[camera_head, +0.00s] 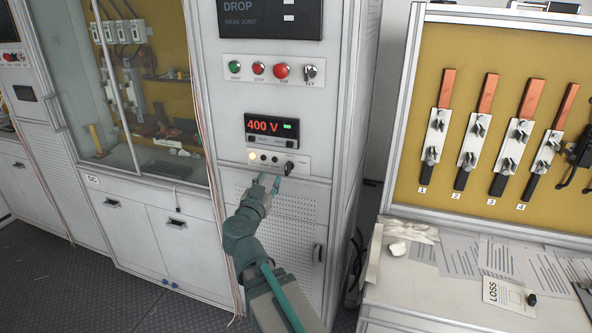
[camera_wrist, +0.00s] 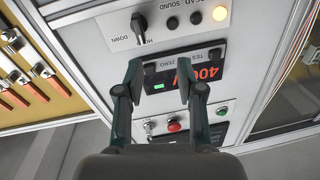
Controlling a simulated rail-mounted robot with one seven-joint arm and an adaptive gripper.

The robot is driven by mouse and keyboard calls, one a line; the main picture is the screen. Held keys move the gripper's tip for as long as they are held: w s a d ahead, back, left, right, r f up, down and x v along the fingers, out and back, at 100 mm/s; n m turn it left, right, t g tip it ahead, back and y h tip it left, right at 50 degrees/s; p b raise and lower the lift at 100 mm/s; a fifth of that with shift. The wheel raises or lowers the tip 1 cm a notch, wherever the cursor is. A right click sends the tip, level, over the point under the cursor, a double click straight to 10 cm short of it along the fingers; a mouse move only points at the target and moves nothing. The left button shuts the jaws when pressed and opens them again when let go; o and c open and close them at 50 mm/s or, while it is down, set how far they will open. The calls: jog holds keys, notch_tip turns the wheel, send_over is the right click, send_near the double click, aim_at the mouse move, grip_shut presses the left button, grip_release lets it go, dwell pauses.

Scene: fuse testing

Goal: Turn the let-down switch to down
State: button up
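The let-down switch is a small black rotary knob (camera_head: 289,167) at the right end of a white panel strip below the red 400 V display. In the wrist view, where the panel looks upside down, the knob (camera_wrist: 139,22) is near the top, beside lettering that includes "DOWN". Its handle appears to point towards the partly readable label next to "DOWN". My gripper (camera_head: 269,181) is in front of the cabinet, just below and left of the knob in the head view. Its two fingers (camera_wrist: 159,68) are apart with nothing between them, and do not touch the knob.
A lit lamp (camera_head: 252,156) and dark buttons share the switch strip. The 400 V display (camera_head: 271,127) and a row with green and red buttons (camera_head: 281,71) are above. A workbench (camera_head: 410,294) with papers stands at the right, with a gap between it and the cabinet.

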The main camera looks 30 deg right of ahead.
aim_at(286, 169)
jog(key=shift+n+g+h, duration=0.3)
jog(key=shift+g+h, duration=0.3)
jog(key=shift+g, duration=0.2)
jog(key=x, duration=0.7)
jog(key=s+d+f+x, duration=0.1)
jog(key=x, duration=0.3)
jog(key=shift+s, duration=0.15)
grip_shut()
